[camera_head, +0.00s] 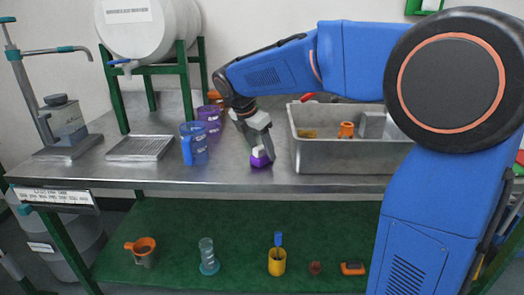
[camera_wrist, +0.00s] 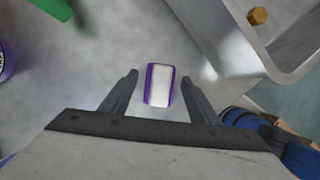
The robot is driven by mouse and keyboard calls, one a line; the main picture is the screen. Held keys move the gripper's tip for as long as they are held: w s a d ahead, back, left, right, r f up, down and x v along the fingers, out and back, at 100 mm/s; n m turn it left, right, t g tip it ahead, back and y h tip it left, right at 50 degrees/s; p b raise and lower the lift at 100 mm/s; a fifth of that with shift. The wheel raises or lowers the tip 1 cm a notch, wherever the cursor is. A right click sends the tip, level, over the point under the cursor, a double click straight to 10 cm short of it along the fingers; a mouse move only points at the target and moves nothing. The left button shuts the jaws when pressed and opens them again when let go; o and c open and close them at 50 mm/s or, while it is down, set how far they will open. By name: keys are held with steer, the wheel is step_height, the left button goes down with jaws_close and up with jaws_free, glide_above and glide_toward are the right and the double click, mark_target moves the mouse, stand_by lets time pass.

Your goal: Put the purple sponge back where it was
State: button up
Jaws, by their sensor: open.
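The purple sponge (camera_head: 262,160), with a white face, sits on the steel table near its front edge, left of the metal basin. In the wrist view the sponge (camera_wrist: 159,85) shows its white face with purple edges. My gripper (camera_head: 257,146) reaches down over it, and the fingers hide part of it in the head view. In the wrist view my gripper (camera_wrist: 159,78) is open, with one finger on each side of the sponge and a gap showing on both sides. I cannot tell how far above the table the fingertips are.
The metal basin (camera_head: 350,159) stands close on the right, with an orange item (camera_head: 346,129) in it. A blue cup (camera_head: 195,145) and a purple cup (camera_head: 211,120) stand left. A drip tray (camera_head: 141,148) lies farther left. Several items stand on the green lower shelf (camera_head: 185,225).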

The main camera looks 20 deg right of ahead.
steer(key=v, duration=1.1)
steer(key=shift+r, duration=0.15)
steer(key=s+d+f+m+y, duration=0.1)
steer(key=s+d+f+m, duration=0.15)
steer(key=s+m, duration=0.2)
steer(key=s+d+f+m+t+y, duration=0.1)
steer(key=s+d+f+m, duration=0.15)
steer(key=s, duration=0.35)
steer(key=s+d+f+m, duration=0.1)
steer(key=s+d+m, duration=0.25)
steer(key=s, duration=0.25)
steer(key=s+d+f+m+t+y, duration=0.1)
steer(key=s+d+f+m+y, duration=0.1)
steer(key=s+f+m, duration=1.1)
steer(key=shift+s+d+f+t, duration=0.15)
steer(key=shift+s+f+t, duration=0.3)
steer(key=shift+s, duration=0.55)
